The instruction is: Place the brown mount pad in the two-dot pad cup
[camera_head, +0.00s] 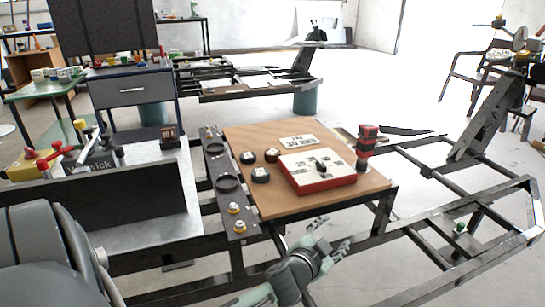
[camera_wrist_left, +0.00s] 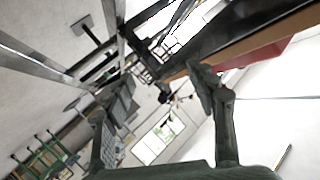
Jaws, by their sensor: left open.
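A small brown pad (camera_head: 272,155) lies on the brown table (camera_head: 235,135), beside two black pads (camera_head: 248,157) with white tops. A dark rail (camera_head: 217,165) along the table's left side has round cups, one (camera_head: 214,149) further back and one (camera_head: 228,183) nearer. Dot marks on the cups are too small to make out. My left gripper (camera_head: 333,238) is open and empty, below and in front of the table's front edge, apart from the pad. Its spread fingers also show in the left wrist view (camera_wrist_left: 158,100). My right gripper is not in view.
A red-sided box (camera_head: 320,183) with a white top and a red-black tool (camera_head: 366,145) occupy the table's right part. A white label plate (camera_head: 289,141) lies behind. Gold-and-white pieces (camera_head: 238,226) sit at the rail's near end. Dark frame bars (camera_head: 420,240) surround the gripper's right side.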

